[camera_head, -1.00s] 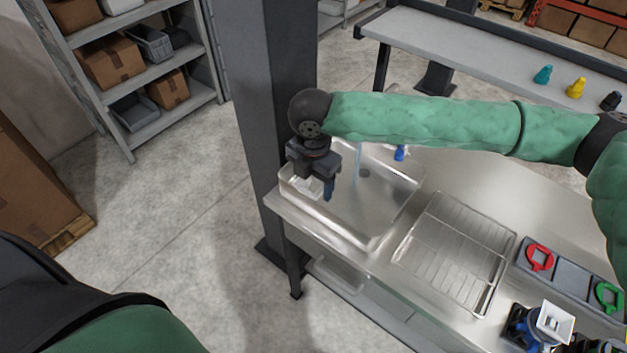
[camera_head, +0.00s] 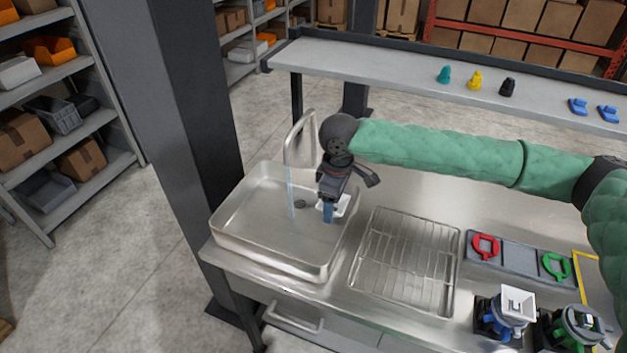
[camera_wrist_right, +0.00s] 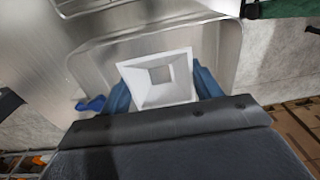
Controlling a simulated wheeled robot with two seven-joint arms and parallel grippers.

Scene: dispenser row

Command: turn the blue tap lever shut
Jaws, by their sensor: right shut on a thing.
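My right gripper (camera_head: 328,212) is over the right side of the sink. It is shut on a white square funnel-like piece (camera_head: 342,205), which also shows between the blue fingers in the wrist view (camera_wrist_right: 158,75). The blue tap lever (camera_wrist_right: 91,104) shows in the wrist view just left of the left finger, apart from the held piece. In the head view the lever is hidden, apparently behind my right gripper. The tap (camera_head: 290,140) arches over the sink, and a thin water stream (camera_head: 291,195) falls from it. My left gripper is out of view.
The steel sink basin (camera_head: 232,238) is at the counter's left end. A wire rack (camera_head: 405,262) lies right of it. A grey tray (camera_head: 518,258) with red and green rings and small dispensers stand further right. A dark column (camera_head: 190,130) rises at left.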

